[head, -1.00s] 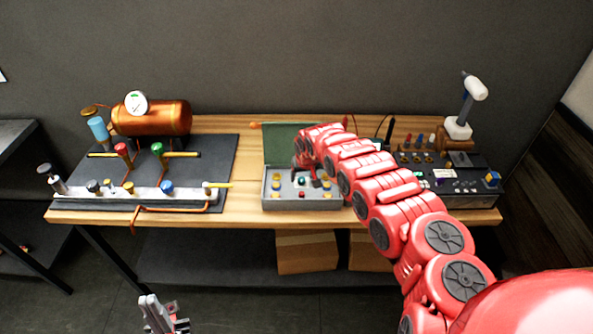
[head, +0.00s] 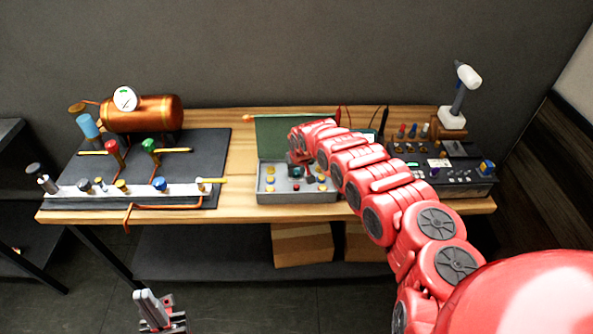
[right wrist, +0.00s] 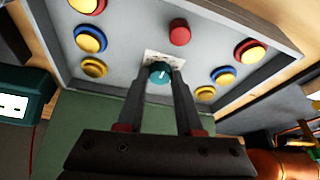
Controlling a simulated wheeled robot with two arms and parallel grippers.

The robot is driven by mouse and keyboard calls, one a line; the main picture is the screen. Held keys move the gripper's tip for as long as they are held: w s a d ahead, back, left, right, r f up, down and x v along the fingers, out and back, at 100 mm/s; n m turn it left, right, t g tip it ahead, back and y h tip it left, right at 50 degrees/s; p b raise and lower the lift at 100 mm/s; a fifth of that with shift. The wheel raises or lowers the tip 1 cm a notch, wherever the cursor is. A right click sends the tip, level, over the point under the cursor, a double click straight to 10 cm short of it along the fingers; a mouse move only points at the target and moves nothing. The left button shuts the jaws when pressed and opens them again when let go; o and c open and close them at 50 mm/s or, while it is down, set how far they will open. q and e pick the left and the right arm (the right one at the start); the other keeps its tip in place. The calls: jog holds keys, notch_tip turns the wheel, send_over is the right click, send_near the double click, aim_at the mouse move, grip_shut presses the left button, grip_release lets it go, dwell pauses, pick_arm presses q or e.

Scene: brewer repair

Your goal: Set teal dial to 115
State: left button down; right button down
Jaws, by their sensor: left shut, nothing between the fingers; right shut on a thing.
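The teal dial (right wrist: 160,72) sits on the grey panel of an open box, in front of a white scale plate (right wrist: 151,57) whose figures are too small to read. A pale pointer line shows on the dial's face. My right gripper (right wrist: 162,78) is shut on the dial, one finger on each side. In the head view my right gripper (head: 301,172) reaches down onto the box (head: 296,197) and hides the dial. My left gripper (head: 160,314) is shut and empty, low in front of the bench, away from the box.
Red, blue and yellow buttons surround the dial, including a red one (right wrist: 180,32) close by. The box's green lid (head: 275,135) stands open behind. A copper boiler rig (head: 145,114) stands left, and a black control unit (head: 450,175) right.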

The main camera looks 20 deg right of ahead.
jog(key=shift+d+n+y, duration=0.1)
jog(key=shift+n+y, duration=0.2)
jog(key=shift+n, duration=0.4)
jog(key=shift+w+f+n+b, duration=0.1)
jog(key=shift+n+b, duration=0.6)
jog(key=shift+b, duration=0.15)
jog(key=n+y+b, duration=0.1)
jog(key=n+b, duration=0.1)
jog(key=b, duration=0.2)
jog(key=shift+d+n+b, duration=0.1)
jog(key=shift+n+b, duration=0.2)
jog(key=shift+r+n+g+y+b, duration=0.2)
jog(key=shift+n+g+y+b, duration=0.1)
jog(key=shift+b, duration=0.1)
jog(key=c, duration=0.6)
grip_release()
jog(key=shift+o, duration=0.2)
